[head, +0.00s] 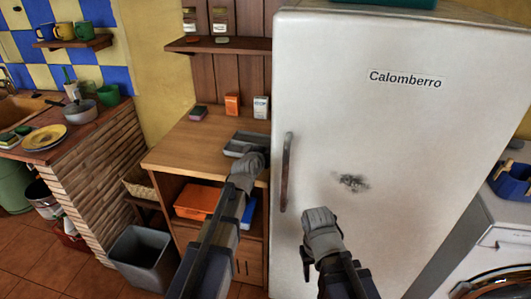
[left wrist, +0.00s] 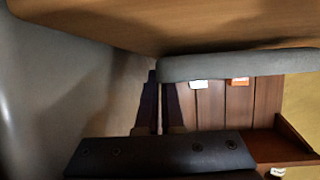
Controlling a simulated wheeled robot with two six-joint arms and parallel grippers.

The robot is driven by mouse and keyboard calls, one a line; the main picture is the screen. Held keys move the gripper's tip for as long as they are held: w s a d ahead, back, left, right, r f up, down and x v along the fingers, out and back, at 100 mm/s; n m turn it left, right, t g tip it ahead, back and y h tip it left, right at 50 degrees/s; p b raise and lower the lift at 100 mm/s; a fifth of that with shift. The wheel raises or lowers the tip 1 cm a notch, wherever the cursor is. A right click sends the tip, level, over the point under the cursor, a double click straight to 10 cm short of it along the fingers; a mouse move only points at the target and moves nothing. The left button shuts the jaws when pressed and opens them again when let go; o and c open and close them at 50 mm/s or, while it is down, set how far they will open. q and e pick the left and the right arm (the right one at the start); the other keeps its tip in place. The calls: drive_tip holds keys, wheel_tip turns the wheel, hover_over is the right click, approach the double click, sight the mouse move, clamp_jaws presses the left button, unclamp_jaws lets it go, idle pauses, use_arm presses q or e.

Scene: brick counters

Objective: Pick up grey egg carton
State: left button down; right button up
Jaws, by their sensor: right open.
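The grey egg carton (head: 240,139) lies on the wooden counter, near its right end beside the fridge. It looks like a shallow grey tray, and its near part is hidden behind my left gripper. My left gripper (head: 250,160) is at the carton's near edge; whether it touches it I cannot tell. In the left wrist view a grey edge (left wrist: 235,65), probably the carton, lies close against the counter top. My right gripper (head: 320,225) is open and empty in front of the fridge door, away from the carton.
The white fridge (head: 400,130) with its handle (head: 286,172) stands directly right of the counter (head: 190,150). An orange box (head: 232,104), a white box (head: 261,107) and a sponge (head: 198,113) stand at the counter's back. A wall shelf (head: 220,46) hangs above. The counter's left part is clear.

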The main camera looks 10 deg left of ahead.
use_arm(q)
wheel_tip(320, 180, up, 7)
drive_tip(key=p, duration=0.6)
drive_tip(key=shift+f, duration=0.1)
drive_tip(key=shift+a+f+b, duration=0.2)
drive_tip(key=shift+a, duration=0.35)
drive_tip(key=shift+a+f+b, duration=0.15)
drive_tip(key=shift+a+f, duration=0.05)
drive_tip(key=shift+a, duration=0.3)
drive_tip(key=a, duration=1.6)
drive_tip(key=shift+w+a, duration=0.25)
drive_tip(key=shift+w, duration=0.1)
drive_tip(key=shift+a, duration=0.5)
